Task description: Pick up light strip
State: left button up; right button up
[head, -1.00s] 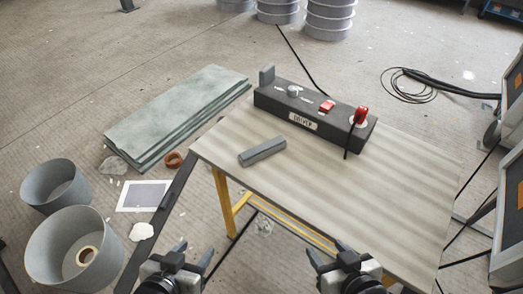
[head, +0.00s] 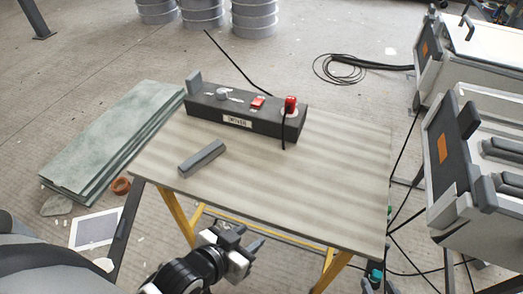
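A short grey rectangular bar (head: 202,158), which looks like the light strip, lies at a slant on the left part of the table (head: 310,185), in front of the black control box. Nothing touches it. My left gripper (head: 248,238) is at the table's front edge, below and right of the bar in the picture. Its fingers look apart, with nothing seen between them. My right gripper is out of view.
The black box (head: 255,122) with a red switch (head: 290,104) and cable stands at the table's back. Green-grey slabs (head: 110,145) lie on the floor at left. Grey machines (head: 480,170) stand at right. The table's middle and right are clear.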

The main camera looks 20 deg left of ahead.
aim_at(198, 161)
jog(key=z, duration=0.2)
jog(key=k, duration=0.8)
jog(key=u, duration=1.3)
jog(key=i, duration=0.5)
jog(key=u, duration=0.1)
